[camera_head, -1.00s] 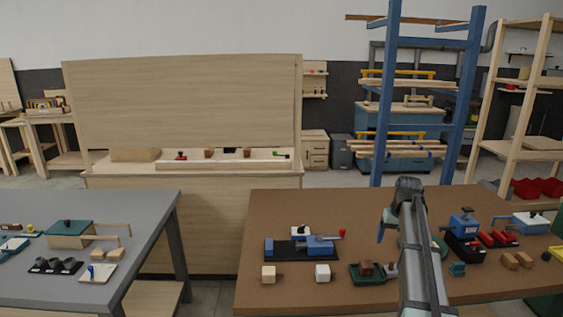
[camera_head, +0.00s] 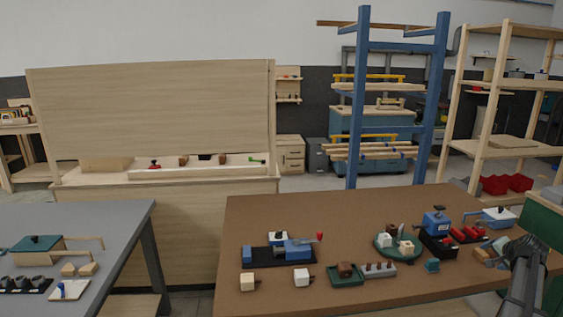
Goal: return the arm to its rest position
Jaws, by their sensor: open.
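My arm enters from the bottom right corner, over the right end of the brown table (camera_head: 330,220). My gripper (camera_head: 508,250) is at its dark far end, small and partly hidden by the arm, with its jaws open. I see nothing held in it. Wooden blocks (camera_head: 485,256) lie close beside it on the left in the picture; whether it touches them I cannot tell.
The table holds a blue vise on a black base (camera_head: 296,248), a green disc (camera_head: 384,253) with pale cubes, a green tray (camera_head: 346,281) and a blue device (camera_head: 434,223). Green panels (camera_head: 544,222) stand at the right. The table's back left is bare.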

